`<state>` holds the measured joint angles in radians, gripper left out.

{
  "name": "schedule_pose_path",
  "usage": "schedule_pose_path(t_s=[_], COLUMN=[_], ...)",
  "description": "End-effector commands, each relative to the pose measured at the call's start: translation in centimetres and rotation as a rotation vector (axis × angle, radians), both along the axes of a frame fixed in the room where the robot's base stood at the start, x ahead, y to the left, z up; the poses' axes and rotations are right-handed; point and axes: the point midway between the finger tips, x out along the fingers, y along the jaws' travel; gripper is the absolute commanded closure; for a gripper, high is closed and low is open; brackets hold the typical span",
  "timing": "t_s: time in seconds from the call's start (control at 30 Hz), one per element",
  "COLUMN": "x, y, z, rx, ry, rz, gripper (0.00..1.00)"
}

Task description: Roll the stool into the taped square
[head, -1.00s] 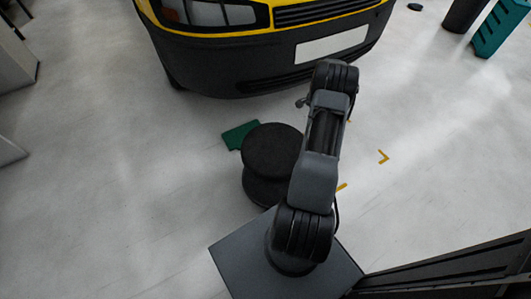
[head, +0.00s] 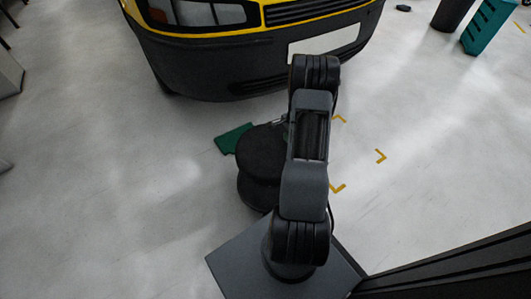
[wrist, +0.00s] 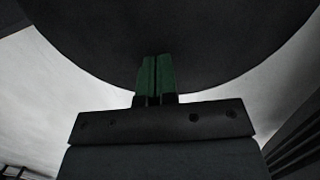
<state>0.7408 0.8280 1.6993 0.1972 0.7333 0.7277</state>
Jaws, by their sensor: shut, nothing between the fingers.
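The black round stool (head: 258,157) stands on its round base, upright, just left of my arm in the head view. Its dark seat (wrist: 170,35) fills the top of the wrist view. My gripper (wrist: 158,60) is shut and empty, its green fingers pointing at the seat; I cannot tell whether they touch it. The taped square shows as yellow corner marks (head: 380,156) on the floor, right of the arm. The stool is left of these marks, outside them; part of the square is hidden behind my arm.
A green flat-looking object (head: 233,138) lies on the floor close behind the stool's left side. A yellow and black van (head: 240,65) stands beyond. A dark bin (head: 453,14) and a teal crate (head: 488,27) stand far right. Floor around the tape is clear.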

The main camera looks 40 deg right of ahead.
Motion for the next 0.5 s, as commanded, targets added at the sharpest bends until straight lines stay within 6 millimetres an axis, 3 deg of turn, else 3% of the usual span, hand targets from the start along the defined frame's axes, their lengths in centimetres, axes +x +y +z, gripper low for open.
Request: schedule_pose_path(t_s=[0.2, 0.5], x=[0.3, 0.6], y=[4.9, 10.3], z=[-0.2, -0.2], rx=[-0.001, 0.000], ry=[-0.001, -0.001], rz=[0.005, 0.004], gripper=[1.00, 1.00])
